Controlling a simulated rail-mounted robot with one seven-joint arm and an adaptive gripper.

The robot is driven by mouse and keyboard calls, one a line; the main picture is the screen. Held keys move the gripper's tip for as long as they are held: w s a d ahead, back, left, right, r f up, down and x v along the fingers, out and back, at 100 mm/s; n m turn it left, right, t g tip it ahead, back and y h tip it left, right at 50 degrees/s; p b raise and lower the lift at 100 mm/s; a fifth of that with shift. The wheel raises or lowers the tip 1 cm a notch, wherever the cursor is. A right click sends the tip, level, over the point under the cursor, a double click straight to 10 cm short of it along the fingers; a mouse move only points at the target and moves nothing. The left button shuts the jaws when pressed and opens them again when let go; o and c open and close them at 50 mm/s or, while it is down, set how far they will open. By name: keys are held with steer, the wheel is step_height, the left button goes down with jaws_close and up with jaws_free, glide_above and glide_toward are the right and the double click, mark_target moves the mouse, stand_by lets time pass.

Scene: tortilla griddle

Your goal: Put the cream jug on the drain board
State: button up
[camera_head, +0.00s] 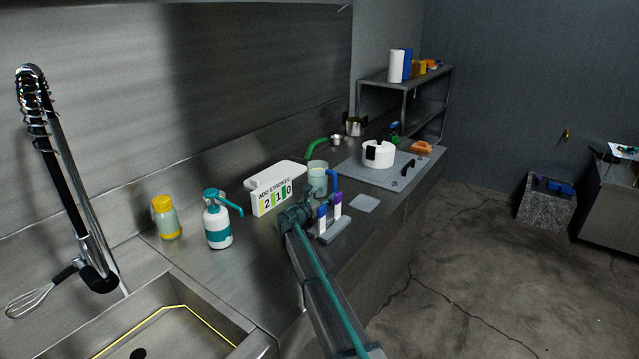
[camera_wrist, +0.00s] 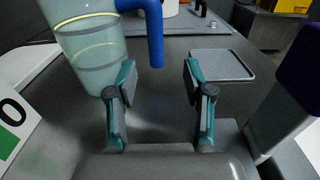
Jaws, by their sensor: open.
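A translucent pale-green jug (camera_head: 318,178) with a blue handle stands upright on the steel counter; I take it for the cream jug. In the wrist view the jug (camera_wrist: 88,45) is at upper left, and its blue handle (camera_wrist: 155,35) hangs down ahead of the gap between my fingers. My gripper (camera_wrist: 158,82) is open and empty, low over the counter, on the near side of the jug. In the head view my gripper (camera_head: 302,212) is partly hidden by my arm.
A white pot (camera_head: 378,154) with dark handles sits on the board. A holder with purple- and blue-topped pieces (camera_head: 331,222) stands close right of my gripper. A white sign box (camera_head: 275,187) is close left. A small flat grey tray (camera_wrist: 222,65) lies beyond the holder.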

mark_target(323, 181)
steer(key=x, duration=0.1)
steer(key=p+x, duration=0.1)
steer(key=x, duration=0.1)
steer(key=p+x, duration=0.1)
steer(key=x, duration=0.1)
steer(key=shift+w+a, duration=0.25)
steer(key=shift+w, duration=0.05)
steer(key=shift+w+d, duration=0.35)
steer(key=shift+w, duration=0.05)
jaws_close()
